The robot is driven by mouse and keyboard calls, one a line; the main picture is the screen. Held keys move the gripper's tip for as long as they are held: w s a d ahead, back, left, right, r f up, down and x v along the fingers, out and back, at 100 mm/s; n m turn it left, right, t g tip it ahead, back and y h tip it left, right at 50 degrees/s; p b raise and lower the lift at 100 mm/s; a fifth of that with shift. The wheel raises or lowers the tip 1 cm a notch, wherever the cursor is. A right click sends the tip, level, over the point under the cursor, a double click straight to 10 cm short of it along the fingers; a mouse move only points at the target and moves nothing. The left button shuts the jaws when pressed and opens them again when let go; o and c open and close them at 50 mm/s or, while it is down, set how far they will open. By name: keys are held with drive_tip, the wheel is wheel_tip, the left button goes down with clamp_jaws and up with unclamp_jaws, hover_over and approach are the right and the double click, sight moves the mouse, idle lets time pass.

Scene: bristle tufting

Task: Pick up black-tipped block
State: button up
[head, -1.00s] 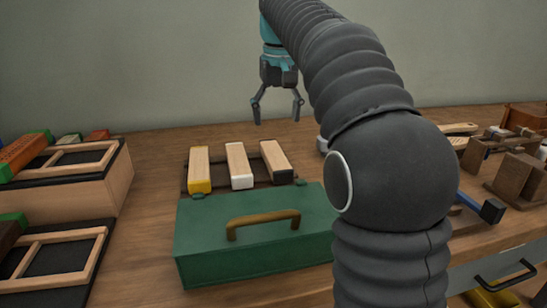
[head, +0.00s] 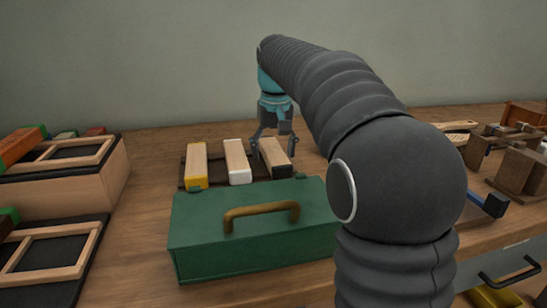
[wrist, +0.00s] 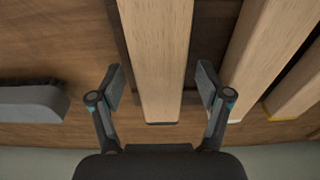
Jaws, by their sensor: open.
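The black-tipped block (head: 274,157) is a pale wooden block with a black near end, the rightmost of three on a dark rack behind the green box. My gripper (head: 274,145) is open and low at its far end. In the wrist view, my gripper (wrist: 163,90) has one finger on each side of the black-tipped block (wrist: 157,50), with a visible gap on both sides. A white-tipped block (head: 237,160) and a yellow-tipped block (head: 196,165) lie to its left in the head view.
The green box (head: 250,245) with a brown handle (head: 262,213) stands in front of the rack (head: 219,174). Wooden trays (head: 70,200) are at the left. A grey object (wrist: 30,103) lies beside the gripper in the wrist view. Wooden fixtures (head: 500,160) stand at the right.

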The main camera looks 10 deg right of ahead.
drive_tip(key=c, duration=1.4)
drive_tip(key=shift+o, duration=0.2)
drive_tip(key=shift+r, duration=0.15)
